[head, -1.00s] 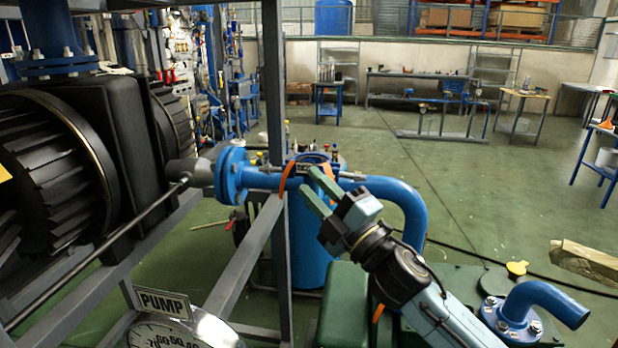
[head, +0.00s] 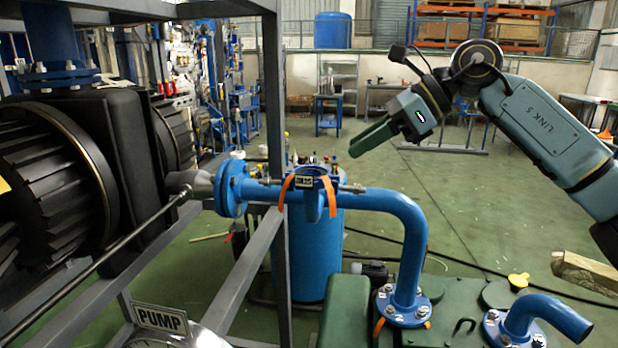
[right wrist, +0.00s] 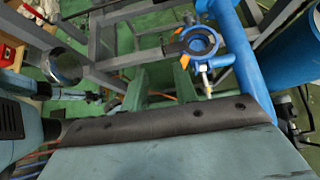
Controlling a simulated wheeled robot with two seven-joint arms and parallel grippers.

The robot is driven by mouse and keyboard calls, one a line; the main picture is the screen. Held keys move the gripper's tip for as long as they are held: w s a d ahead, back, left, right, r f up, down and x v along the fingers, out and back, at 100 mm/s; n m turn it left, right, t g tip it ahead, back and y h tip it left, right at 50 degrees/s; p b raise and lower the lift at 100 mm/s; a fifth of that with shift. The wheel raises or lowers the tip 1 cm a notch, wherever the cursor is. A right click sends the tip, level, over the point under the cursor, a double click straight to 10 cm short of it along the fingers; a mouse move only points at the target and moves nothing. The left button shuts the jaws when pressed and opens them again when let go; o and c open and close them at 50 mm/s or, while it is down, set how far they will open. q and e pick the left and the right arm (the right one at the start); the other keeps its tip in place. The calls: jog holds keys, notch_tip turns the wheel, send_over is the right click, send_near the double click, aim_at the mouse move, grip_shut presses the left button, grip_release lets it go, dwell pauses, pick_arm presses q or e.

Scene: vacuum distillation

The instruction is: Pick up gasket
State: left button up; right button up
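I cannot make out a separate gasket for certain. Orange strips (head: 285,191) show at both sides of the blue upright flange opening (head: 311,172) on the blue pipe; whether they belong to a gasket I cannot tell. In the right wrist view the round blue opening (right wrist: 216,40) has a dark and orange edge and lies ahead and right of my fingers. My right gripper (head: 370,138) is above and right of that opening in the head view, clear of it. In the right wrist view its green fingers (right wrist: 160,80) stand apart with nothing between them.
The blue pipe (head: 408,235) bends down to a bolted flange on green machinery. Grey frame posts (head: 276,90) and the black finned pump (head: 45,180) fill the left. A blue tank (head: 314,255) stands behind the pipe. Green floor lies open behind.

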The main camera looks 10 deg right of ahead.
aim_at(304, 175)
jog(key=x, duration=0.4)
jog(key=p+x, duration=0.1)
jog(key=x, duration=0.7)
jog(key=shift+w+a+r, duration=0.1)
jog(key=shift+w+a, duration=0.2)
jog(key=shift+w, duration=0.05)
grip_shut()
